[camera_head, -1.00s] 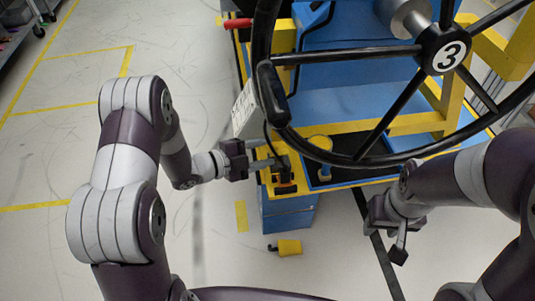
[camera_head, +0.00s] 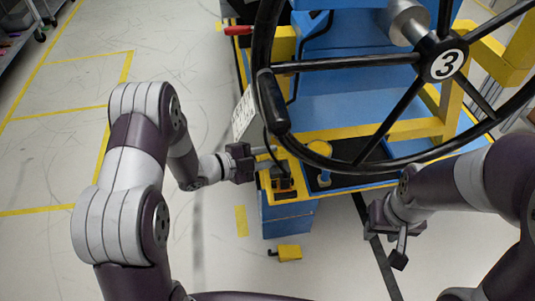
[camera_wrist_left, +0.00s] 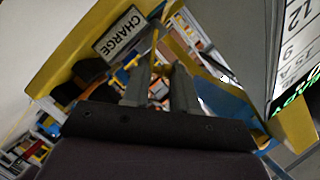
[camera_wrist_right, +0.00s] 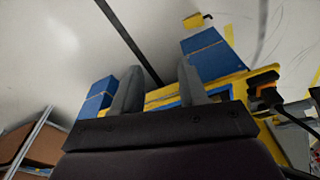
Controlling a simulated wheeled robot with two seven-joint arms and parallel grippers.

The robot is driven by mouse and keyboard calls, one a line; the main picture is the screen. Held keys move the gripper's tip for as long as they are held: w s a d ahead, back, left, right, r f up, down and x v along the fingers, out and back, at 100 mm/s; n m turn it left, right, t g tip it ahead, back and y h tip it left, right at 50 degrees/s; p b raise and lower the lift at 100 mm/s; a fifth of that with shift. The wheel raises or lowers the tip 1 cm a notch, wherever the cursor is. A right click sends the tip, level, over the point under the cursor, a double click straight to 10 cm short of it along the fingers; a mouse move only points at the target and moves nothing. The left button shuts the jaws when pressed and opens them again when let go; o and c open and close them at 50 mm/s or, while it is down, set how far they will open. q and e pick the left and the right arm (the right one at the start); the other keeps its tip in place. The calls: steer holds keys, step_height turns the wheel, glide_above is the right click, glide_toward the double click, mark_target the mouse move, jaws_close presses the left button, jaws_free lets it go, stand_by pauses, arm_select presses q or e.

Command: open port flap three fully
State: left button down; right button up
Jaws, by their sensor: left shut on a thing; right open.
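The charge port block (camera_head: 285,185), yellow on top with dark and orange sockets, stands on the front left of the blue and yellow module. A "CHARGE" label (camera_wrist_left: 120,33) shows beside it in the left wrist view. My left gripper (camera_head: 268,153) is at the block's upper left edge, with its fingers (camera_wrist_left: 160,75) close together around a thin part. That part seems to be the port flap, but its outline is mostly hidden by the fingers. My right gripper (camera_head: 386,238) is open and empty, apart from the module; its fingers also show in the right wrist view (camera_wrist_right: 155,85).
A large black steering wheel (camera_head: 445,64) marked 3 hangs above the module, near both arms. A white printed panel (camera_head: 243,113) stands left of the port block. A yellow piece (camera_head: 288,253) lies on the floor.

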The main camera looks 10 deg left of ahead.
arm_select(q)
steer(key=w+r+n+g+p, duration=0.1)
steer(key=p, duration=0.2)
steer(key=w+n+p, duration=0.1)
steer(key=n+p, duration=0.1)
steer(key=p, duration=0.1)
steer(key=shift+a+r+g, duration=0.35)
steer(key=shift+r+g, duration=0.05)
steer(key=shift+w+a+f+n+g+p, duration=0.15)
steer(key=shift+w+n+g+p, duration=0.4)
steer(key=shift+n+p, duration=0.45)
steer(key=c, duration=1)
jaws_free()
steer(key=shift+o, duration=0.2)
steer(key=shift+s+f, duration=0.1)
steer(key=p+v, duration=0.2)
steer(key=v, duration=1)
steer(key=shift+a+p, duration=0.35)
